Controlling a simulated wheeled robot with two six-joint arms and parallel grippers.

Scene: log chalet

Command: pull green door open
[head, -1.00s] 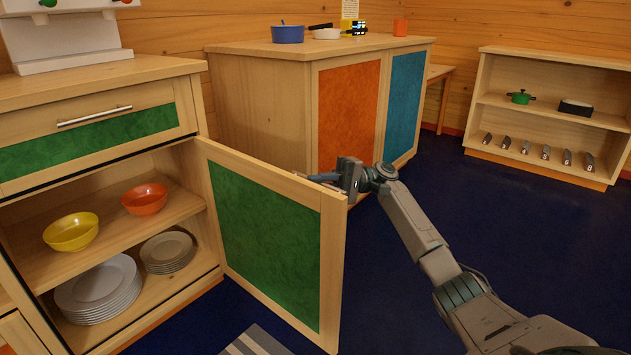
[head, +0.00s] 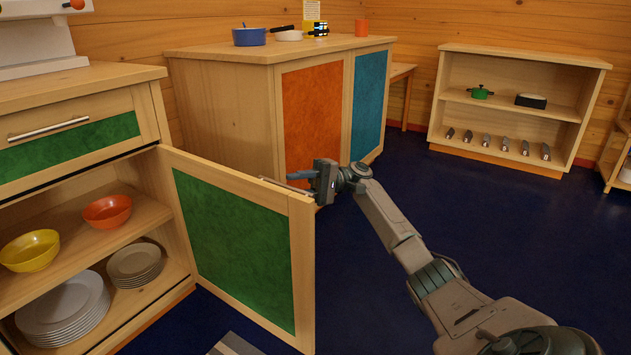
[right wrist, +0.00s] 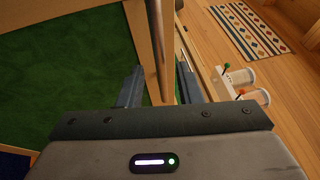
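The green door (head: 235,245) of the wooden cabinet stands wide open, swung out from its hinge side on the left. A metal bar handle (right wrist: 160,45) is on its outer face and shows end-on in part in the head view (head: 284,185). My right gripper (head: 301,179) is at the door's free edge, reaching over to the outer face. In the right wrist view its two fingers (right wrist: 160,66) are spread on either side of the handle bar, with gaps visible on both sides. The green panel (right wrist: 55,65) fills the left there. My left gripper is not in view.
Inside the cabinet are a yellow bowl (head: 30,250), an orange bowl (head: 107,211) and stacked plates (head: 62,308). A counter with an orange door (head: 318,122) and a blue door (head: 368,104) stands behind. The dark blue floor (head: 480,240) at right is clear.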

